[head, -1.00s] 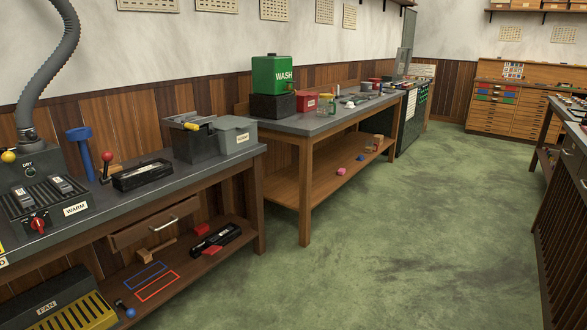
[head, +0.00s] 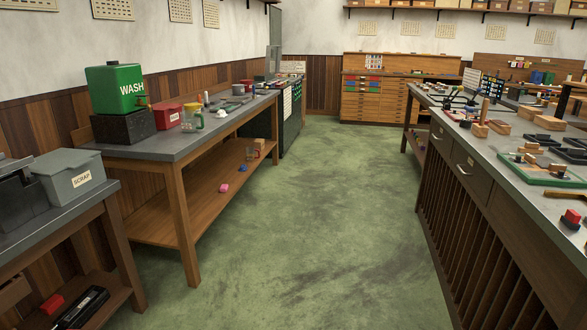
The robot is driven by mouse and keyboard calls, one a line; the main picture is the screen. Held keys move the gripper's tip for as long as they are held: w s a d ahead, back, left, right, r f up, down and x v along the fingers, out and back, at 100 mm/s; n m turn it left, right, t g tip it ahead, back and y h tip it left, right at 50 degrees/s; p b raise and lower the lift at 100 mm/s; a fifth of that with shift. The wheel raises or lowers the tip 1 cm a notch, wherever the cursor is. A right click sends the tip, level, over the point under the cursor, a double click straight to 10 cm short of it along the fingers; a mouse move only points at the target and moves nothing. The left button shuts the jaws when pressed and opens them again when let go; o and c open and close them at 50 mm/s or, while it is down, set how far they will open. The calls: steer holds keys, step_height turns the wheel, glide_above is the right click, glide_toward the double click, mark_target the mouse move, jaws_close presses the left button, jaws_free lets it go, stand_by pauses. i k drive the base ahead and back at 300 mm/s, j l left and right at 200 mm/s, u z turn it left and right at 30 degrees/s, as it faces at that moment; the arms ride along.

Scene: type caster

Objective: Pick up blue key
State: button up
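I cannot make out a blue key for certain. A small blue item (head: 243,168) lies on the lower wooden shelf of the wash table, behind a small pink item (head: 223,187). It is too small to tell its shape. My gripper is not in view.
The wash table (head: 180,144) stands at left, bearing a green WASH tank (head: 115,90), a red box (head: 168,116) and a glass jug. A grey SCRAP box (head: 72,178) is nearer left. A long workbench (head: 455,140) runs along the right. The green floor (head: 300,220) between is clear.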

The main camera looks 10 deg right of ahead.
mark_target(468, 110)
steer(key=i+z, duration=0.35)
steer(key=i, duration=0.2)
steer(key=i+z, duration=0.35)
steer(key=i, duration=0.2)
steer(key=i+z, duration=0.3)
steer(key=i, duration=0.15)
steer(key=i+j+z, duration=0.25)
steer(key=i, duration=0.2)
steer(key=i+j+z, duration=0.15)
steer(key=i+z, duration=0.15)
steer(key=i+j+z, duration=0.25)
steer(key=i, duration=0.25)
steer(key=i+j+u, duration=0.15)
steer(key=i, duration=1.15)
steer(key=i+j+u, duration=0.2)
steer(key=i, duration=1.1)
